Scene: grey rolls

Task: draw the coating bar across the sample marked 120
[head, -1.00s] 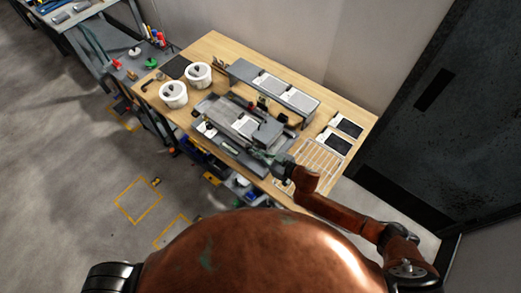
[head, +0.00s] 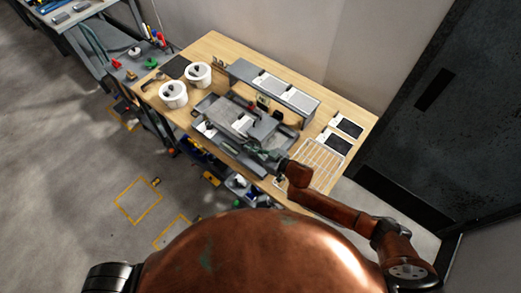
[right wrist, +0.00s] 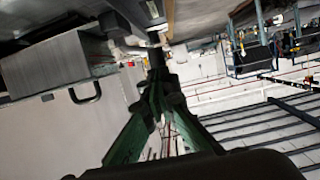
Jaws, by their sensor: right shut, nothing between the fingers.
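A grey coating rig (head: 228,143) lies on the wooden table. A grey plate (head: 232,108) and a grey block (head: 263,130) sit on it, with a small white piece (head: 246,119) between them. I cannot tell which part is the coating bar. No mark 120 is readable on any sample. My right gripper (head: 260,152) is at the rig's front right edge, shut and empty. In the right wrist view its green fingers (right wrist: 157,70) meet beside a grey block (right wrist: 60,65) with a dark handle (right wrist: 88,93). My left gripper is not in view.
A grey stand (head: 242,72) with pale panels runs along the back. A wire rack (head: 318,160) and two dark panels (head: 348,127) lie at the right. A wall is behind the table.

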